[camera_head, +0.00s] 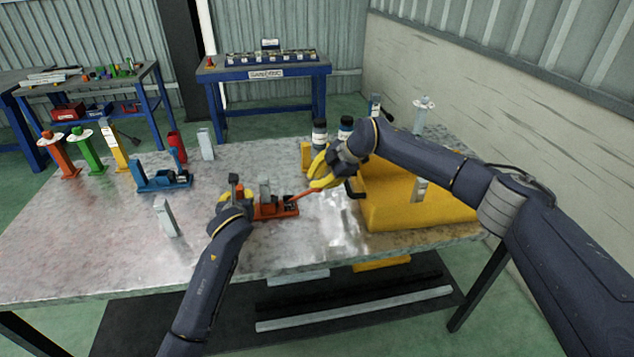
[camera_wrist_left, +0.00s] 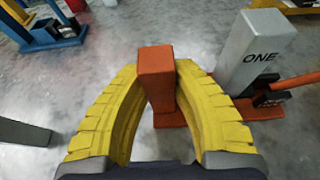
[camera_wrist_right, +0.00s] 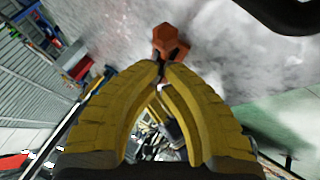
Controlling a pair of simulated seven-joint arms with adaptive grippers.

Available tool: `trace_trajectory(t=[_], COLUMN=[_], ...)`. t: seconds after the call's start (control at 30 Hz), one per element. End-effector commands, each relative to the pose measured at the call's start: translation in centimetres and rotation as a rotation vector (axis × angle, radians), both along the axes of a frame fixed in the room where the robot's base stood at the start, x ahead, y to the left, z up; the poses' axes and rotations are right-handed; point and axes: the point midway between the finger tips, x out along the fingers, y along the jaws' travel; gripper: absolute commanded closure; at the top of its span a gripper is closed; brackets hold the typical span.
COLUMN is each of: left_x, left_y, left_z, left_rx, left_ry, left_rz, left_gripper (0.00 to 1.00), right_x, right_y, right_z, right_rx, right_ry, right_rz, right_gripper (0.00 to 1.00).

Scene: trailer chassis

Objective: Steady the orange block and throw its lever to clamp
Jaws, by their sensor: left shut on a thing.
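The orange block (camera_head: 275,207) sits on the metal table, with a grey post marked ONE (camera_wrist_left: 262,50) standing in it. My left gripper (camera_head: 236,198) is shut on the block's upright orange post (camera_wrist_left: 157,80), one yellow finger on each side. The orange lever (camera_head: 308,193) slants out to the right from a dark pivot (camera_wrist_left: 268,98). My right gripper (camera_head: 320,182) is at the lever's outer end. Its yellow fingertips (camera_wrist_right: 163,68) are together, with the orange lever end (camera_wrist_right: 170,40) just beyond them; whether they touch it I cannot tell.
A blue block (camera_head: 162,181) stands at the left, with a loose grey post (camera_head: 166,218) in front of it. A large yellow block (camera_head: 415,205) stands right of the lever under my right arm. Orange, green and yellow stands line the far left. The front left tabletop is clear.

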Motion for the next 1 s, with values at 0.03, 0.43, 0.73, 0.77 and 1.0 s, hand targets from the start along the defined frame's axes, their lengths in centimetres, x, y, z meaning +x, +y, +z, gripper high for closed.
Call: trace_trajectory(t=[0.03, 0.43, 0.73, 0.77, 1.0], left_x=[0.0, 0.0, 0.0, 0.0, 0.0], left_y=[0.0, 0.1, 0.0, 0.0, 0.0], left_z=[-0.1, -0.1, -0.1, -0.1, -0.1], left_rx=[0.001, 0.001, 0.001, 0.001, 0.001], left_ry=[0.002, 0.002, 0.002, 0.002, 0.001], left_rz=[0.001, 0.001, 0.001, 0.001, 0.001], left_gripper=[1.00, 1.00, 1.00, 1.00, 1.00], right_x=[-0.2, -2.5, -3.3, -3.4, -3.7], right_y=[0.1, -1.5, -3.8, -3.9, -4.6], right_z=[0.4, 6.1, 9.8, 10.0, 11.1], right_rx=[0.000, 0.000, 0.001, 0.000, 0.001], right_ry=[-0.002, -0.003, -0.003, -0.002, -0.001], right_rz=[0.001, -0.001, -0.002, -0.001, 0.000], right_gripper=[1.00, 1.00, 1.00, 1.00, 1.00])
